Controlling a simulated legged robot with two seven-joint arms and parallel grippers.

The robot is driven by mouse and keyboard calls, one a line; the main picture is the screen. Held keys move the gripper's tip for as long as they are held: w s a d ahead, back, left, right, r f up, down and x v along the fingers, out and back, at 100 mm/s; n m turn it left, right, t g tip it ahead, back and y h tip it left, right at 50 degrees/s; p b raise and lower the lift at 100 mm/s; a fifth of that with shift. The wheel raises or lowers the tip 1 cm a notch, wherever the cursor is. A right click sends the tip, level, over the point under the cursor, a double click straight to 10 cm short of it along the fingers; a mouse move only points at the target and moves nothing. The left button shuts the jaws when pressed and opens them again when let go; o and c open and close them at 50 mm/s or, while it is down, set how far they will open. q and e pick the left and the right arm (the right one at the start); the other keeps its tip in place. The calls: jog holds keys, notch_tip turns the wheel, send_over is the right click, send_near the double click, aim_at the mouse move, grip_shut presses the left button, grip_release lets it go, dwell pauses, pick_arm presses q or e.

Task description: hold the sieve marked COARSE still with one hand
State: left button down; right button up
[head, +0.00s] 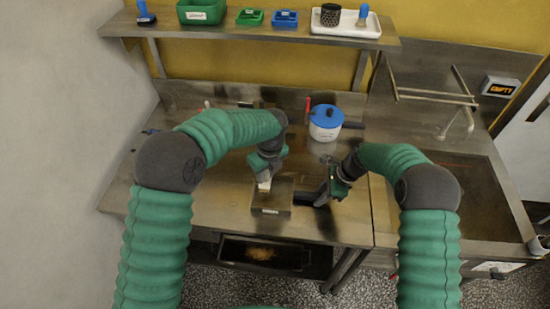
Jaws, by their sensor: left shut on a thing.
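A square metal sieve (285,197) lies on the steel worktop in the middle, with a small pale label on its front edge that is too small to read. A dark handle (304,199) sticks out from its right side. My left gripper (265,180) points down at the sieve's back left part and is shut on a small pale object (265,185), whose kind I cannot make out. My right gripper (322,198) is at the outer end of the handle; whether its fingers are closed around the handle is unclear.
A white pot with a blue lid (325,122) stands behind the sieve. A shelf (285,30) above holds green and blue bins and a white tray. A sink (455,200) is at the right. An open compartment (262,252) lies below the worktop. The worktop's front left is clear.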

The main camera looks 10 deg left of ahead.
jog(key=o, duration=0.3)
jog(key=shift+o, duration=0.2)
